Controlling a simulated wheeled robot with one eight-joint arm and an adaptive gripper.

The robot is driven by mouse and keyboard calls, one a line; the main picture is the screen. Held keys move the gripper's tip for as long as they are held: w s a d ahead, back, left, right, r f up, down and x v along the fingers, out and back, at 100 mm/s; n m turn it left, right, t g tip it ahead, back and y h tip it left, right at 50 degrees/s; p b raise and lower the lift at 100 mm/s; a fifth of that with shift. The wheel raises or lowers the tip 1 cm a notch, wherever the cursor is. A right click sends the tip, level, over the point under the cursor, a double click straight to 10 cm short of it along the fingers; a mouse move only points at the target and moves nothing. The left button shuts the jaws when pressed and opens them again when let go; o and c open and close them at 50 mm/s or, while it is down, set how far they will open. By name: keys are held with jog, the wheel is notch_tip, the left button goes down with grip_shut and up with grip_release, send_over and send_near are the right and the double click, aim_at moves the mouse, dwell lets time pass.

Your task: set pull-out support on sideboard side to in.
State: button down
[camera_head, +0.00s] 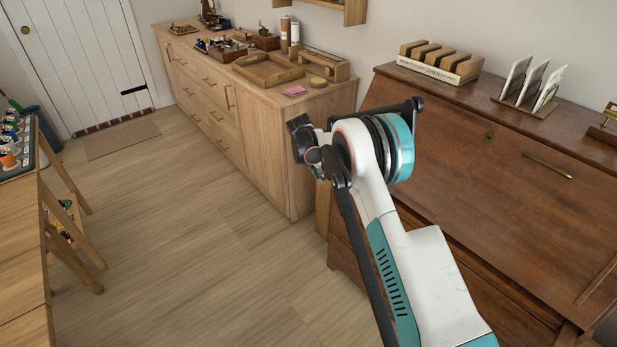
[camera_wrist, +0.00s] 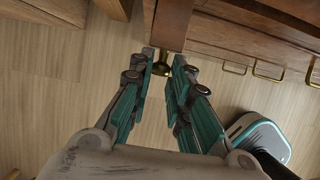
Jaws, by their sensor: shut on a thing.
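In the wrist view, the pull-out support (camera_wrist: 172,28) is a reddish-brown wooden bar with a small brass knob (camera_wrist: 162,69) at its end. My gripper (camera_wrist: 164,61) has its two fingers on either side of the knob, shut on it. The dark wooden bureau (camera_head: 465,135) stands at the right in the head view, its sloping front closed. There my gripper (camera_head: 305,140) is in front of the bureau's left end, near the sideboard's corner. My arm hides the support in that view, so I cannot tell how far it sticks out.
The light wooden sideboard (camera_head: 285,155) stands left of the bureau, with a tray (camera_head: 268,70) on top. Brass drawer handles (camera_wrist: 268,72) show at the right in the wrist view. A wooden table (camera_head: 22,260) is at the far left. The floor between is clear.

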jog(key=shift+w+d, duration=0.4)
jog(key=shift+d, duration=0.2)
jog(key=c, duration=1.5)
grip_release()
jog(key=shift+f, duration=0.1)
jog(key=v, duration=1.2)
jog(key=shift+a+f, duration=0.1)
